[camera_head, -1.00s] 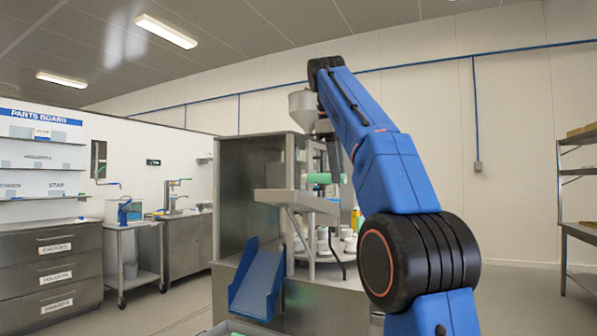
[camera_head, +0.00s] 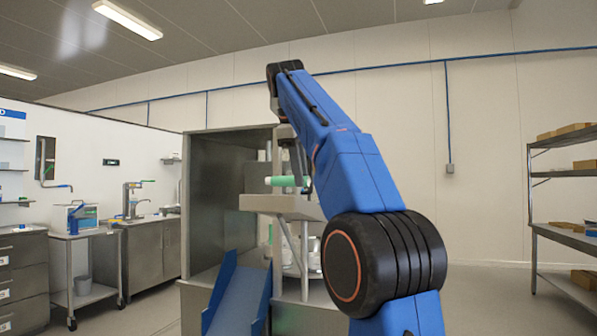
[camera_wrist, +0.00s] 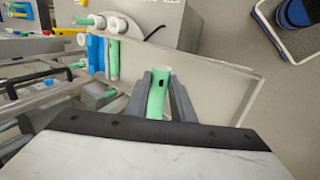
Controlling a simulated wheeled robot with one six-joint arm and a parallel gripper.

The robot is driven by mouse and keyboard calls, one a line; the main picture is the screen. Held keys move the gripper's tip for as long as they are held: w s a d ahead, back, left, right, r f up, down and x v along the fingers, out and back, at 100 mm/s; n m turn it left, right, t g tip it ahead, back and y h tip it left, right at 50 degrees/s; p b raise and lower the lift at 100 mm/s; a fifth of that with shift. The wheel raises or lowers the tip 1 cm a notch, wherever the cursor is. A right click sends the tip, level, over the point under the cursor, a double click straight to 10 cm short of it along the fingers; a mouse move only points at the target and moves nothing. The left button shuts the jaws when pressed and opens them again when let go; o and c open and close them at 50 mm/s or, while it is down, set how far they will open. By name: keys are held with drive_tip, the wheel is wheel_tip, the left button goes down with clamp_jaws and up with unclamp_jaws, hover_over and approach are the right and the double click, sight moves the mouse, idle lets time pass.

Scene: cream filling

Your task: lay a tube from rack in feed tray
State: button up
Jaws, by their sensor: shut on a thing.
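A green tube with a pale end (camera_head: 285,181) is in my gripper, above the grey feed tray (camera_head: 262,204) on its posts. In the wrist view my gripper (camera_wrist: 160,97) is shut on the tube (camera_wrist: 157,100), its two grey fingers on either side. The tube lies over the feed tray's wide flat floor (camera_wrist: 215,92); whether it touches the tray I cannot tell. Other green tubes with white caps (camera_wrist: 114,57) lie at the tray's left end beside a blue piece (camera_wrist: 95,53). The rack cannot be made out for certain.
A steel machine housing (camera_head: 222,165) stands behind and left of the tray. A blue chute (camera_head: 238,297) slopes down in front of it. Shelving (camera_head: 565,172) stands at far right, with open floor before it. A bench and drawers are at left.

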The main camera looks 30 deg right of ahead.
drive_tip(key=shift+f, duration=3.4)
clamp_jaws()
drive_tip(key=o, duration=1)
unclamp_jaws()
drive_tip(key=shift+r, duration=0.1)
drive_tip(key=shift+r, duration=4.4)
